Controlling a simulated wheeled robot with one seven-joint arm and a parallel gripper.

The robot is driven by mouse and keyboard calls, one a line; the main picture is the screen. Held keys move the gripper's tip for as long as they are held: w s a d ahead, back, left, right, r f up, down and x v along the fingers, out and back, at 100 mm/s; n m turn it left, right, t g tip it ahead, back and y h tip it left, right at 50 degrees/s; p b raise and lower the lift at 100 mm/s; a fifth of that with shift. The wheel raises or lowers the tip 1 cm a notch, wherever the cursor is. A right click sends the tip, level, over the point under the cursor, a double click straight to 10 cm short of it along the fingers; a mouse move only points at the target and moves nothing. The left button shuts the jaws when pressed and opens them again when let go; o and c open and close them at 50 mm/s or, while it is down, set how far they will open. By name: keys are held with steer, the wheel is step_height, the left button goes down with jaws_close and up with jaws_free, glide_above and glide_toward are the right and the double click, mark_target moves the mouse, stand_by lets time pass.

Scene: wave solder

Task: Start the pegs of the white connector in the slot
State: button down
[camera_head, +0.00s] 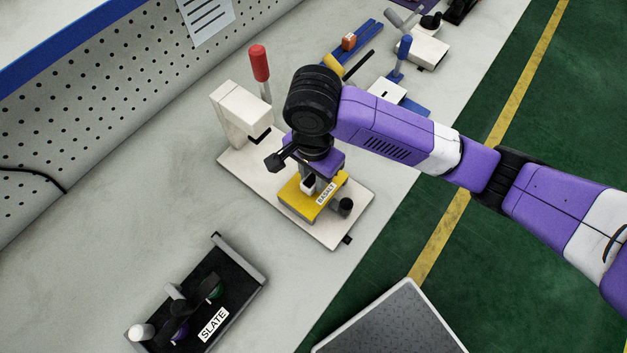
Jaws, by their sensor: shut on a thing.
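My gripper (309,184) points down over a yellow block (294,199) with a white label on its front. It is shut on a small white piece, which looks like the white connector (308,185); only a sliver of it shows at the fingers. The connector is at or just above the top of the yellow block. Its pegs and the slot are hidden by my gripper and wrist, so I cannot tell whether they touch.
The yellow block stands on a cream base plate (335,232) with a red-handled press (259,65) behind and a black cylinder (346,206) beside it. A black tray (250,268) labelled SLATE lies at lower left. More fixtures (424,48) stand at the back. Bench left of the plate is clear.

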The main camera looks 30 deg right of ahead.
steer(key=c, duration=1.1)
jaws_free()
steer(key=shift+o, duration=0.2)
step_height(320, 180, up, 8)
steer(key=shift+f+p, duration=0.1)
steer(key=shift+p, duration=0.75)
